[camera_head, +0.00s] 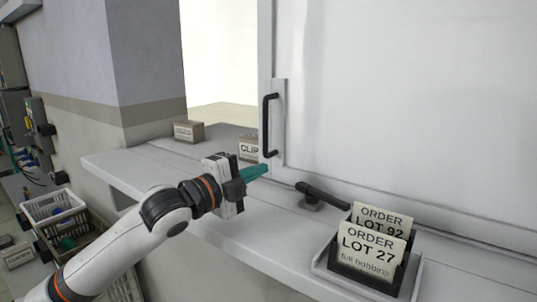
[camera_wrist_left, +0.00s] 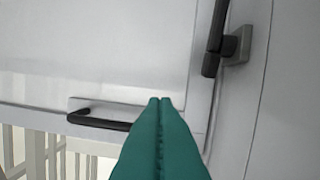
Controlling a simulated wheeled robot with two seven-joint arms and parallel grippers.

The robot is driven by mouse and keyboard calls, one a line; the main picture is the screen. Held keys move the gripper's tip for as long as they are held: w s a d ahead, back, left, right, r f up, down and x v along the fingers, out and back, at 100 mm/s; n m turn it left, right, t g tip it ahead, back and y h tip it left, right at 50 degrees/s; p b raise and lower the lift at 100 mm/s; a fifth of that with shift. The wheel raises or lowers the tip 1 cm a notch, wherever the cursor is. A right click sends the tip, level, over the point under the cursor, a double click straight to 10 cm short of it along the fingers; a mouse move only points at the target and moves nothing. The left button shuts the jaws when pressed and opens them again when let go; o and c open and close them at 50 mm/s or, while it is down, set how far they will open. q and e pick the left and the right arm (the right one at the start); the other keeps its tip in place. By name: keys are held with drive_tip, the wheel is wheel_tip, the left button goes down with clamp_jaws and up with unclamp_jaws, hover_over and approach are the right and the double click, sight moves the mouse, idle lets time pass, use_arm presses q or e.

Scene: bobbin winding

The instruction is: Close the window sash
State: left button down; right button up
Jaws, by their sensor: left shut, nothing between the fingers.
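The window sash (camera_head: 400,90) is a large pale panel filling the right of the head view. An opening shows left of its edge. A black upright bar handle (camera_head: 267,125) is fixed near its left edge; the handle also shows in the left wrist view (camera_wrist_left: 98,121). A black lever (camera_head: 322,195) sits on a small block on the sill below the sash, and it shows in the wrist view (camera_wrist_left: 214,40). My left gripper (camera_head: 266,168) has green fingers, shut and empty, just below the handle, seemingly apart from it. My right gripper is out of view.
The white sill (camera_head: 225,232) runs along the window. A tray with order cards (camera_head: 371,250) stands at its right. A brown box (camera_head: 189,131) and a box marked CLIP (camera_head: 248,149) stand behind my gripper. A wall pillar (camera_head: 145,70) and white basket (camera_head: 60,215) are left.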

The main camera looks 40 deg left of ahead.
use_arm(q)
drive_tip(key=w+p, duration=0.1)
drive_tip(key=w, duration=0.1)
drive_tip(key=w+p, duration=0.2)
drive_tip(key=w, duration=0.1)
drive_tip(key=w+p, duration=0.1)
drive_tip(key=w, duration=0.2)
drive_tip(key=shift+w+d+r+p, duration=0.1)
drive_tip(key=shift+d+r+p, duration=0.05)
drive_tip(key=shift+d+p, duration=0.25)
drive_tip(key=a, duration=0.2)
drive_tip(key=a+p, duration=0.1)
drive_tip(key=shift+s+f, duration=0.25)
drive_tip(key=shift+s, duration=0.1)
drive_tip(key=shift+a, duration=0.15)
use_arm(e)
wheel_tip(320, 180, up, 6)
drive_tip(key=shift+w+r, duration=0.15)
